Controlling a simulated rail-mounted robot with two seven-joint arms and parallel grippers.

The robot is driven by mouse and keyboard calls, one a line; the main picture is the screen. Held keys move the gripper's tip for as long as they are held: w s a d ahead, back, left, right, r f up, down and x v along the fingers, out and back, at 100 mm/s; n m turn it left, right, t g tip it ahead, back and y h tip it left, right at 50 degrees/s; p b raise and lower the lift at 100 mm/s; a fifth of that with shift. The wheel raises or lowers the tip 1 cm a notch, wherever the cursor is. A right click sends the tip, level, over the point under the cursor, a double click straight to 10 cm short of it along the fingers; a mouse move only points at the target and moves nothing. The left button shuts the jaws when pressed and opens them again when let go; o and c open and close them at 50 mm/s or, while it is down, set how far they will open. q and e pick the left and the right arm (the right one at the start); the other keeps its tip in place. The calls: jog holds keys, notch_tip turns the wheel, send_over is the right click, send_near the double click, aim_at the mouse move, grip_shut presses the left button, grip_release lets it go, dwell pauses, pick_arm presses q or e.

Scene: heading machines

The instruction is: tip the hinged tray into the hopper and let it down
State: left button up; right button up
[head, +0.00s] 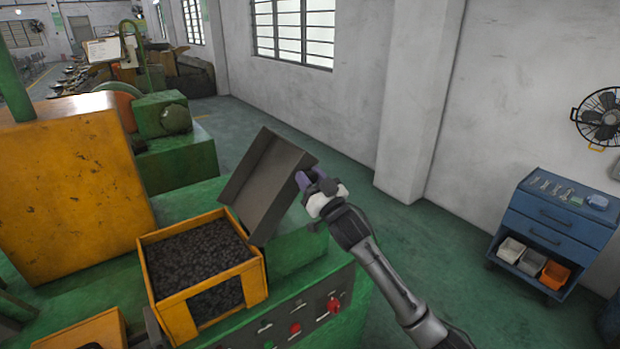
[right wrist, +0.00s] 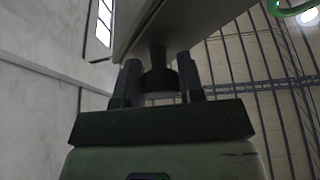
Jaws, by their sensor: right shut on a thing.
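The hinged tray (head: 265,184) is a grey, shallow metal tray, tilted up steeply beside the hopper, its lower end by the hopper's right rim. No loose pieces show inside it. The hopper (head: 205,285) is a yellow-framed box full of small dark pieces. My right gripper (head: 312,178) is at the tray's raised right edge. In the right wrist view its fingers (right wrist: 160,85) are shut on the dark knob (right wrist: 158,70) under the tray (right wrist: 185,25). My left gripper is not in view.
The green machine (head: 300,240) bears the hopper and a front panel with red and green buttons (head: 296,329). A yellow machine housing (head: 75,180) stands at left. A blue tool cart (head: 555,225) stands at right by the wall. The floor between is clear.

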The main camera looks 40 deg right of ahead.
grip_shut()
jog(key=shift+d+f+m+b, duration=0.3)
jog(key=shift+d+f+m, duration=0.1)
jog(key=d+f+m+g+h+b, duration=0.1)
jog(key=d+f+m+h+b, duration=0.1)
jog(key=f+m, duration=0.4)
jog(key=d+f+m+g+h+b, duration=0.1)
jog(key=d+f+m+h, duration=0.3)
jog(key=f, duration=0.5)
jog(key=d+m+b, duration=0.1)
jog(key=d+m, duration=0.1)
jog(key=d, duration=0.1)
jog(key=shift+s+f+m+g, duration=0.25)
jog(key=shift+f+m+g, duration=0.05)
jog(key=shift+m+g, duration=0.1)
jog(key=shift+f, duration=0.15)
jog(key=o, duration=0.5)
grip_release()
jog(key=shift+d, duration=0.1)
jog(key=shift+o, duration=1.1)
